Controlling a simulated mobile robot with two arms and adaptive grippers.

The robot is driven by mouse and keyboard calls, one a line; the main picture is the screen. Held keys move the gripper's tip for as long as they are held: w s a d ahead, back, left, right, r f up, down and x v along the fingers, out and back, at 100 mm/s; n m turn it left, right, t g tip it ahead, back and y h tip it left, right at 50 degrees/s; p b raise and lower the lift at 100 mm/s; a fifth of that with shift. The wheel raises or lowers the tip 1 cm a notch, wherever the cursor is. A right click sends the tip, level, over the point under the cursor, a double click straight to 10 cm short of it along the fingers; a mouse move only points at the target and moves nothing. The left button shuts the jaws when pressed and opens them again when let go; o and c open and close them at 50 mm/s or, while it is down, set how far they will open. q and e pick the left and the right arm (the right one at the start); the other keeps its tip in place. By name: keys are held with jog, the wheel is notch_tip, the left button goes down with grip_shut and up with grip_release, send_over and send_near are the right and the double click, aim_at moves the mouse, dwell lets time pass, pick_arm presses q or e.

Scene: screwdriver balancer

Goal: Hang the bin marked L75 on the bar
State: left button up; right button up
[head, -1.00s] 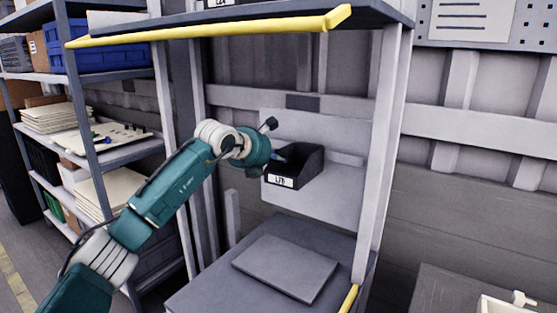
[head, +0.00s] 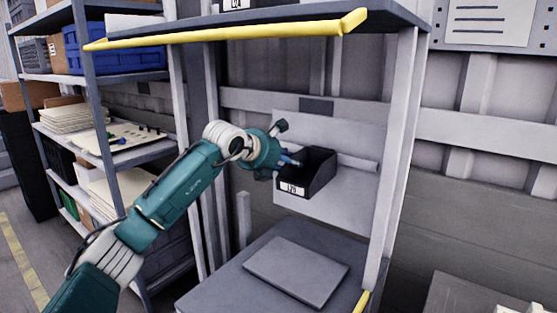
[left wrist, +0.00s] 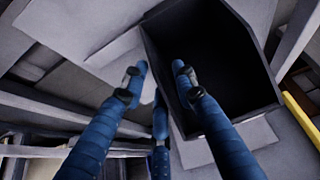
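A black open-topped bin (head: 318,176) with a white front label is in front of the pale back panel in the head view. The label begins with L; its digits are too blurred to be sure of. A pale bar (head: 360,163) shows to the right of the bin; whether the bin's hidden back is hooked on it I cannot tell. My left gripper (head: 288,160) is at the bin's left side. In the left wrist view its blue fingers (left wrist: 158,72) stand apart astride one wall of the bin (left wrist: 225,60), with a visible gap. My right gripper is not in view.
Below the bin is a grey worktop (head: 225,290) with a flat grey plate (head: 297,270). A yellow-edged shelf (head: 230,35) is above, and uprights (head: 397,130) stand at the sides. A loaded rack (head: 90,110) is at the left.

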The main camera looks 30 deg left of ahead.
pick_arm(q)
jog(key=v, duration=1)
jog(key=shift+s, duration=0.15)
